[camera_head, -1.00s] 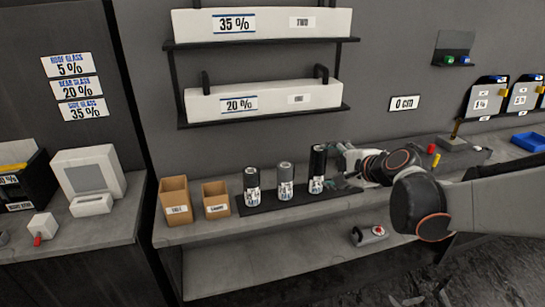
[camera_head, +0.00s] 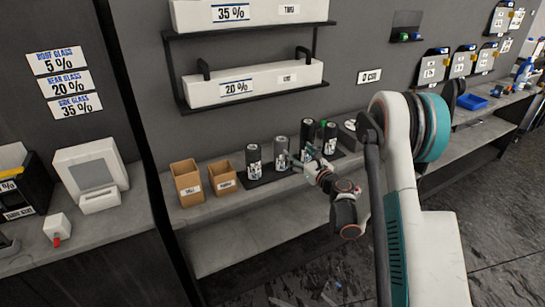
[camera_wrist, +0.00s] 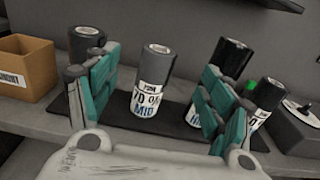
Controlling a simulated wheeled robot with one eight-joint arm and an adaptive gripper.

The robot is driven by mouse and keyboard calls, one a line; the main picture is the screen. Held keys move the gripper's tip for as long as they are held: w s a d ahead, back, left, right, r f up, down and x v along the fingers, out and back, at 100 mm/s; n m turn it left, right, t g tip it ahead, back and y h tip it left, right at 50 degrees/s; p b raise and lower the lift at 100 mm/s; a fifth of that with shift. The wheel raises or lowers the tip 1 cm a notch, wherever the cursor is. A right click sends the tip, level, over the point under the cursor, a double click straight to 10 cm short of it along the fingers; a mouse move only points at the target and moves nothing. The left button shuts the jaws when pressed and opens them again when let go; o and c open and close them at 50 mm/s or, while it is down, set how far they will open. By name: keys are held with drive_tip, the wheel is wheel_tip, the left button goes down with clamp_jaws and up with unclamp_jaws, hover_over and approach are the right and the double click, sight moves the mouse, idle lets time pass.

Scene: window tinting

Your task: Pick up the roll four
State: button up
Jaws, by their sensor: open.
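Several dark film rolls stand upright in a row on a black strip (camera_head: 262,181) on the workbench; I cannot tell which is roll four. In the head view I see the leftmost roll (camera_head: 253,160), a grey-topped roll (camera_head: 281,150), a taller black roll (camera_head: 308,134) and a far-right roll (camera_head: 329,138). My gripper (camera_head: 298,160) is open and empty in front of them. In the wrist view its teal-padded fingers (camera_wrist: 157,80) stand apart, with the grey-topped "MID" roll (camera_wrist: 152,90) seen between them. The right finger partly covers a black roll (camera_wrist: 232,55).
Two open cardboard boxes (camera_head: 187,184) (camera_head: 222,178) stand left of the rolls. A dark block (camera_wrist: 295,128) lies right of the strip in the wrist view. White shelf boxes (camera_head: 255,80) hang above. The lower shelf (camera_head: 240,242) looks mostly clear.

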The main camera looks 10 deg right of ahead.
drive_tip(key=b, duration=0.1)
approach(281, 139)
drive_tip(key=w+a+r, duration=0.1)
drive_tip(key=w+a, duration=0.1)
drive_tip(key=w, duration=0.1)
drive_tip(key=x, duration=0.1)
drive_tip(key=b+x, duration=0.1)
drive_tip(key=x, duration=0.2)
drive_tip(key=shift+w+d+f, duration=0.1)
drive_tip(key=shift+w+f, duration=0.1)
drive_tip(key=shift+f, duration=0.1)
drive_tip(key=shift+w+r+b, duration=0.15)
drive_tip(key=shift+w+b, duration=0.15)
drive_tip(key=shift+w, duration=0.15)
drive_tip(key=c, duration=1.7)
clamp_jaws()
drive_tip(key=shift+r, duration=0.1)
